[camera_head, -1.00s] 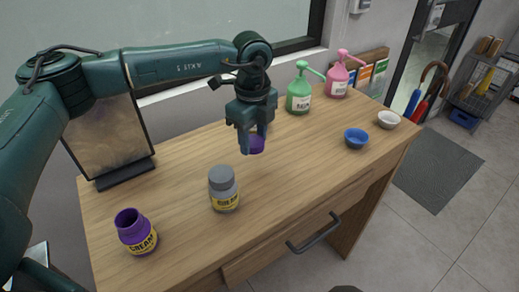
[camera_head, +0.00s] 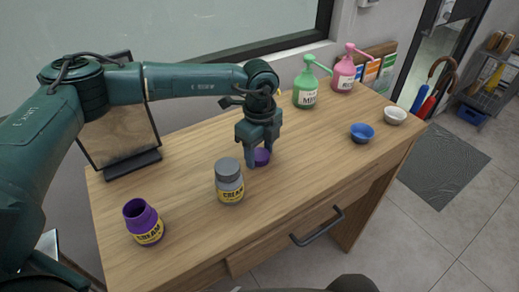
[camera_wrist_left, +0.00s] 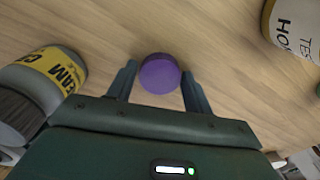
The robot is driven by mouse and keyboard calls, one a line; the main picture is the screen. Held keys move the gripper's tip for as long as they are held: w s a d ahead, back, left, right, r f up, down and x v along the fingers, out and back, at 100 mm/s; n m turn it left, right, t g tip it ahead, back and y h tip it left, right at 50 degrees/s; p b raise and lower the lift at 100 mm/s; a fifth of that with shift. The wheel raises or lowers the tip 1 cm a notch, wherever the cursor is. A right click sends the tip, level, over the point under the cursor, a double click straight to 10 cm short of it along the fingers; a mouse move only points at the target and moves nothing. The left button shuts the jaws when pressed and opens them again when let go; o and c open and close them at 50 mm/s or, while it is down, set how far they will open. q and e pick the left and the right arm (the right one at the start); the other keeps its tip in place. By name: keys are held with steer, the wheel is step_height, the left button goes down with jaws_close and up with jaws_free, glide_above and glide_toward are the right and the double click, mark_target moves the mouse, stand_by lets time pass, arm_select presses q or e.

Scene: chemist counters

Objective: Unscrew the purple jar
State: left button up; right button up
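The purple jar (camera_head: 144,225), labelled CREAM, stands upright at the front left of the counter with its mouth uncovered. A round purple lid (camera_head: 262,157) is at the counter surface, behind and right of the grey-lidded jar. My left gripper (camera_head: 263,159) points down over this lid, with one finger on each side. In the left wrist view the lid (camera_wrist_left: 160,74) lies between the fingertips; the fingers look parted, with at most a slim gap at the lid's edge. My right gripper does not show.
A grey-lidded cream jar (camera_head: 229,182) stands close left of my left gripper. A green pump bottle (camera_head: 305,92), a pink pump bottle (camera_head: 343,76), a blue bowl (camera_head: 362,133) and a white bowl (camera_head: 395,115) are further right. The front middle of the counter is clear.

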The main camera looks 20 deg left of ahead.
mark_target(260, 154)
arm_select(q)
steer(key=shift+o, duration=1.4)
steer(key=shift+r, duration=0.15)
step_height(260, 154, up, 12)
steer(key=b, duration=0.1)
steer(key=shift+b, duration=0.4)
